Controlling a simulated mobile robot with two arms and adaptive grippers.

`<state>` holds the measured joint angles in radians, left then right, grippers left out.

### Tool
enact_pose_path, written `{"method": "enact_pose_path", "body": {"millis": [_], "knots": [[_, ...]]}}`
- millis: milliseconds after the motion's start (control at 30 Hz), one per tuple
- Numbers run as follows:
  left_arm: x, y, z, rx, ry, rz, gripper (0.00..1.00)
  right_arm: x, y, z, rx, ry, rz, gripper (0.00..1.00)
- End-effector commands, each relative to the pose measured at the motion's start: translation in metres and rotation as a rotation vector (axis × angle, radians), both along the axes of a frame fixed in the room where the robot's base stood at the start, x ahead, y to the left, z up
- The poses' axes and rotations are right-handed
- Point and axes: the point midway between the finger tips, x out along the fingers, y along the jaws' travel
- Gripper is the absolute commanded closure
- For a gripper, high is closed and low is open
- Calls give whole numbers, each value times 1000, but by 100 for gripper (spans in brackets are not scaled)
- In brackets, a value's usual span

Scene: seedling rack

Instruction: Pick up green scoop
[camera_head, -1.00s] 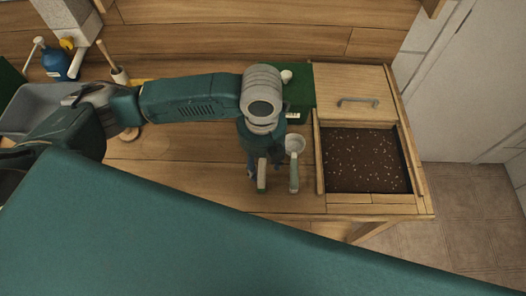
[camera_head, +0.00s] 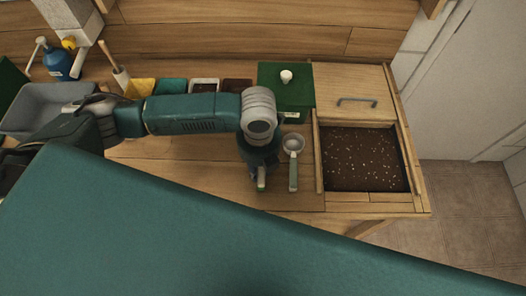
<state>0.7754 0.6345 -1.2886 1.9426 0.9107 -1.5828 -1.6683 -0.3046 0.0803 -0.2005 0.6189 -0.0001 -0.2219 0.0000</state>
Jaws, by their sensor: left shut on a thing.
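My left gripper (camera_head: 260,180) points down over the bench, left of the seed bed, and is shut. A narrow green and pale handle end (camera_head: 261,185) shows at its fingertips; it looks like the green scoop, but the gripper and wrist hide the rest. I cannot tell whether it is clear of the bench. Another scoop (camera_head: 293,170), with a grey bowl and a grey-green handle, lies just right of the gripper, apart from it. My right gripper is not in view.
A wooden bin of dark soil with pale specks (camera_head: 345,160) stands at the right, its lid (camera_head: 350,85) behind it. A green box (camera_head: 295,92) with a white knob is at the back. A grey tub (camera_head: 35,95) and blue bottle (camera_head: 57,62) are left.

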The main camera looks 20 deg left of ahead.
Motion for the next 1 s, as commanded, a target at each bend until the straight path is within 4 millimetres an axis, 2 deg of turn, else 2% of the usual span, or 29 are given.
{"method": "enact_pose_path", "body": {"millis": [333, 533, 667, 1000], "knots": [[1, 0, 4, -1, -1, 0, 100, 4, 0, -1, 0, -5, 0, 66], [2, -1, 24, -2, -5, 0, 100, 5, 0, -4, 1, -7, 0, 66], [2, -1, 52, -3, -8, -1, 100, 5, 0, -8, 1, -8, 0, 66], [2, -1, 149, -1, -8, -2, 100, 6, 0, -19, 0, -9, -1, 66]]}}
